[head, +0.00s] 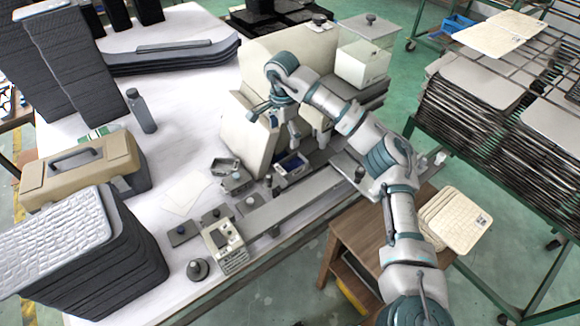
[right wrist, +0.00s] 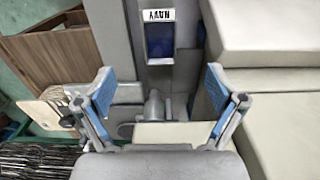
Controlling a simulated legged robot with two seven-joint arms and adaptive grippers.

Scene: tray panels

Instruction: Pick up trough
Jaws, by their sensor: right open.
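A small light-grey trough (head: 292,168) with a dark blue inside sits on the bench beside the beige machine. In the right wrist view a dark blue recess (right wrist: 160,40) under a label reading "NAVY" lies ahead of my fingers; it looks like the same trough. My right gripper (head: 274,124) hangs above and slightly left of the trough, in front of the machine. In the right wrist view my right gripper (right wrist: 160,98) is open, with blue pads wide apart and nothing held. A grey fitting shows between the fingers. My left gripper is not in view.
The beige machine (head: 250,130) stands close to my right gripper. A control box (head: 226,246), a grey rail (head: 270,212) and small knobbed parts lie in front. A tan toolbox (head: 85,172), bottle (head: 141,112) and stacked dark panels (head: 95,262) stand left. A wooden stool (head: 375,235) stands right.

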